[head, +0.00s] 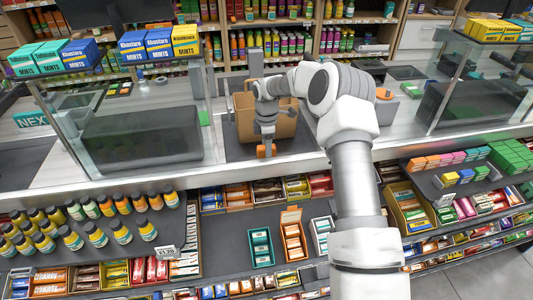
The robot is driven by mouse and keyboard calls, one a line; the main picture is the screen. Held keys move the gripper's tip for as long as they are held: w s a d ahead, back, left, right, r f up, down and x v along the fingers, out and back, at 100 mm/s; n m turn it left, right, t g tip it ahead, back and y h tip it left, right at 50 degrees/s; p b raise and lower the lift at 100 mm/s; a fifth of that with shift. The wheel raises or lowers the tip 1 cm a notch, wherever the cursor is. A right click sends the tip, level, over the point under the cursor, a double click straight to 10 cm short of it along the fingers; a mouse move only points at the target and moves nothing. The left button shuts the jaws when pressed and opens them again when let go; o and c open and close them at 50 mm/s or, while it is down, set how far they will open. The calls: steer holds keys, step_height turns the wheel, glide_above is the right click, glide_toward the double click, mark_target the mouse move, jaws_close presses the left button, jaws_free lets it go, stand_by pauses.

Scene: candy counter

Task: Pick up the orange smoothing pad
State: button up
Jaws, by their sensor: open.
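The orange smoothing pad (262,153) is a small orange block near the front edge of the counter. My gripper (267,144) points down at it, with its fingertips right at the pad and partly covering it. The jaws are open. I cannot tell whether the fingers touch the pad. The pad's underside and far side are hidden.
A brown bag or basket (244,128) stands on the dark counter mat just behind my gripper. Glass panels (185,85) with mint boxes on top rise to the left. Below the counter front are shelves of bottles (95,236) and candy boxes (261,247).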

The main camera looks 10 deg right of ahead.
jaws_close()
stand_by(0.3)
steer(key=shift+r, duration=0.5)
steer(key=r, duration=0.3)
steer(key=shift+s+d+r, duration=0.1)
steer(key=shift+d+r, duration=0.15)
steer(key=shift+r, duration=0.05)
steer(key=s+d+r, duration=0.4)
steer(key=s+d, duration=0.1)
steer(key=s+d+r, duration=0.2)
steer(key=d, duration=0.1)
steer(key=shift+s+d+r, duration=0.1)
steer(key=shift+s+r, duration=0.15)
steer(key=shift+s, duration=0.05)
